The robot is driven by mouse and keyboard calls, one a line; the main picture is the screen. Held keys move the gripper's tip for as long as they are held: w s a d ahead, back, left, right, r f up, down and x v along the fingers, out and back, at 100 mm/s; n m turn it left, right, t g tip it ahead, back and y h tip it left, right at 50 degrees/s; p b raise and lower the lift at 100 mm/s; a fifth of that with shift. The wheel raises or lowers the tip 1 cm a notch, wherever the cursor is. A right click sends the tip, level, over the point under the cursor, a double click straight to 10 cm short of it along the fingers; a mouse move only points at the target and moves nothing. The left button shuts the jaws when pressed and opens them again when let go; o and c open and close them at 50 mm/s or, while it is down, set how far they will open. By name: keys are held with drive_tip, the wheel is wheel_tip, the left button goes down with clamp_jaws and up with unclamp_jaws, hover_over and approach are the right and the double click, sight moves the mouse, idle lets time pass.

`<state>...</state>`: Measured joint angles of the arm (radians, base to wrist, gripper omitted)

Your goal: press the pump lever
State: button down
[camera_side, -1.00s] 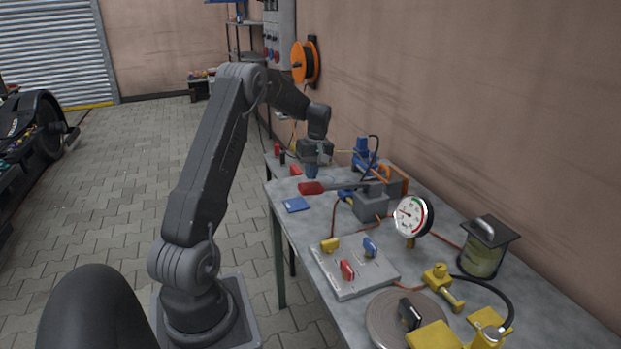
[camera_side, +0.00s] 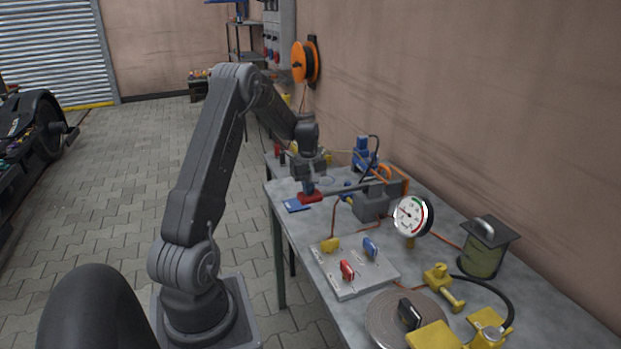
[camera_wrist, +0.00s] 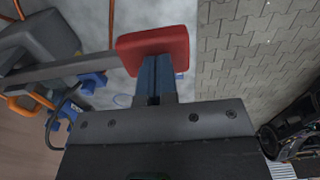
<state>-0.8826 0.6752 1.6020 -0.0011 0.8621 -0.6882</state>
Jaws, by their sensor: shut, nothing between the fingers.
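The pump lever is a grey bar (camera_side: 345,188) with a red handle (camera_side: 311,197) at its left end. It runs from the grey pump block (camera_side: 372,206) on the metal table. My gripper (camera_side: 308,190) points down with its blue fingers shut and empty, at the top of the red handle. In the wrist view the red handle (camera_wrist: 155,48) lies right at the blue fingertips (camera_wrist: 154,62), and the grey bar (camera_wrist: 75,67) runs left from it. The fingers seem to touch the handle. The lever now sits low, the handle near the tabletop.
A blue pad (camera_side: 296,206) lies beside the handle near the table edge. A pressure gauge (camera_side: 411,216) and a valve panel (camera_side: 354,268) with red, blue and yellow levers stand nearer the camera.

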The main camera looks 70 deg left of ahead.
drive_tip(key=shift+t, duration=0.6)
drive_tip(key=shift+d+f, duration=0.1)
drive_tip(key=shift+f, duration=4.15)
drive_tip(key=shift+s, duration=0.1)
drive_tip(key=s+r, duration=0.4)
drive_tip(key=r, duration=1)
drive_tip(key=shift+r, duration=0.2)
drive_tip(key=w+r+g, duration=0.2)
drive_tip(key=w+r, duration=0.5)
drive_tip(key=r, duration=0.4)
drive_tip(key=shift+g, duration=0.4)
